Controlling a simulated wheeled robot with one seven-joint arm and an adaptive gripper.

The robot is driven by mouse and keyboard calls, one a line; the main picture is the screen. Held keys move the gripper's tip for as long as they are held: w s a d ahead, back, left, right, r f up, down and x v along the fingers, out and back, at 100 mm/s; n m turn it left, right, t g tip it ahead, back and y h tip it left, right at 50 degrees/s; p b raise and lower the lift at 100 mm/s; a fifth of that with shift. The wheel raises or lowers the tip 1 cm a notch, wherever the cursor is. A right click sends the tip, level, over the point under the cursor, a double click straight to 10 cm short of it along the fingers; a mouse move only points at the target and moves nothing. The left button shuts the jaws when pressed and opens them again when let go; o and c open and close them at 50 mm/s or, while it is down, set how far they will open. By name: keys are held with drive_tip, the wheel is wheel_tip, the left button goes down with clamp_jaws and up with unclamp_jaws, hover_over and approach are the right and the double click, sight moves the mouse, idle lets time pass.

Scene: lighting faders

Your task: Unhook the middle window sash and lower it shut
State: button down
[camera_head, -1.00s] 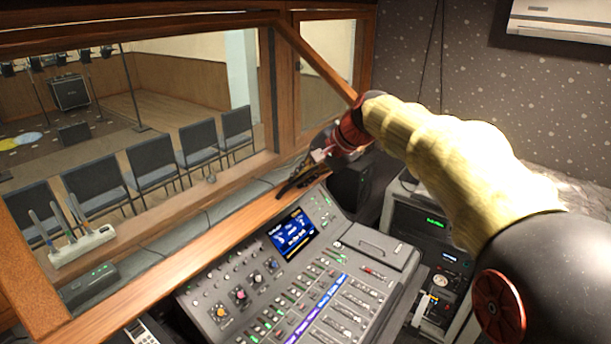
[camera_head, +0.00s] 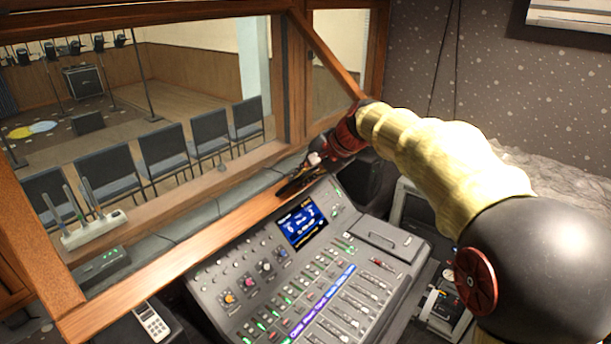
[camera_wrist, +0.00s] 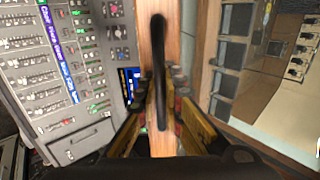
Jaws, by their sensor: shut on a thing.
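The middle window sash is a large glazed wooden frame, tilted out from the window wall in the head view. Its bottom rail (camera_head: 170,262) runs above the back of the mixing console; the rail also shows in the wrist view (camera_wrist: 188,40). A black bar handle (camera_wrist: 158,55) lies along this rail. My gripper (camera_head: 305,175) is at the rail's right part; in the wrist view my gripper (camera_wrist: 160,97) has its fingers on both sides of the handle, shut on it. The fingertips' contact is partly hidden by the handle. I cannot make out the hook.
The mixing console (camera_head: 310,285) with its lit screen (camera_head: 301,222) stands just below the rail. A white telephone-like handset (camera_head: 152,320) lies at lower left. A white holder with pens (camera_head: 95,230) and dark chairs (camera_head: 165,155) show through the glass. Thin cords (camera_head: 446,55) hang by the right wall.

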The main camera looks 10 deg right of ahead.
drive_tip(key=shift+b+x, duration=0.3)
drive_tip(key=shift+x, duration=1.5)
drive_tip(key=r+x, duration=0.1)
drive_tip(key=x, duration=1.5)
drive_tip(key=shift+w+a, duration=0.4)
drive_tip(key=shift+w, duration=0.05)
drive_tip(key=c, duration=2.1)
unclamp_jaws()
drive_tip(key=o, duration=0.5)
drive_tip(key=shift+r, duration=0.2)
drive_tip(key=shift+c, duration=0.2)
